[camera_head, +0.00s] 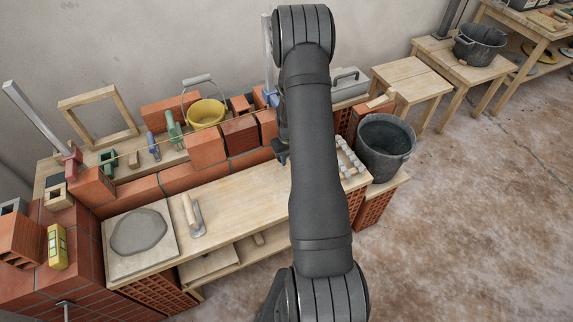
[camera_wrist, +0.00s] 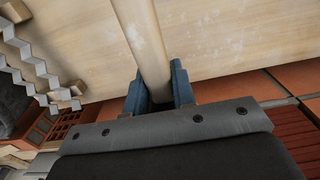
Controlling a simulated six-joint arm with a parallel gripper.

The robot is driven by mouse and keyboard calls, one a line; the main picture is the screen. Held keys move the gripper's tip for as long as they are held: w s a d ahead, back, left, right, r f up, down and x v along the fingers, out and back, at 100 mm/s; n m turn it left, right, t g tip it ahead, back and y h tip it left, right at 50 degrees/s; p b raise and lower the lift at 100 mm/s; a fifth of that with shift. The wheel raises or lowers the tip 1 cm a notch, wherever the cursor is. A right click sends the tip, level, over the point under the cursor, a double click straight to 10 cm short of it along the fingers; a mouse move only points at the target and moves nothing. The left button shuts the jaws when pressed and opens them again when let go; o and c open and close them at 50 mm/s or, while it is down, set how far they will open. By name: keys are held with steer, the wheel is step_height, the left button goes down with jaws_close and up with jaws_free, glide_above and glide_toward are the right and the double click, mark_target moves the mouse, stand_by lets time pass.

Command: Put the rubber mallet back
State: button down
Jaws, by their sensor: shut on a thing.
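In the wrist view my gripper (camera_wrist: 158,92) has its blue fingers shut on a pale round wooden handle (camera_wrist: 142,40). The handle runs up out of the top of the picture over the light wooden bench. No mallet head shows there, so I cannot tell from this view alone that it is the rubber mallet. In the head view my arm covers the held thing, and only a bit of my gripper (camera_head: 281,150) shows at the arm's left edge, above the back of the bench.
The bench (camera_head: 245,195) bears a tool with a wooden handle and grey head (camera_head: 193,215) and a board with grey mortar (camera_head: 140,232). A notched rack (camera_head: 349,158) stands at its right end, beside a black bucket (camera_head: 385,148). Bricks and a yellow bucket (camera_head: 206,113) line the back.

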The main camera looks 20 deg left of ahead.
steer(key=shift+a+f, duration=0.35)
steer(key=shift+f, duration=1.8)
steer(key=shift+f, duration=0.15)
steer(key=c, duration=1.2)
jaws_free()
step_height(320, 180, up, 12)
steer(key=shift+r, duration=0.2)
steer(key=shift+f, duration=0.15)
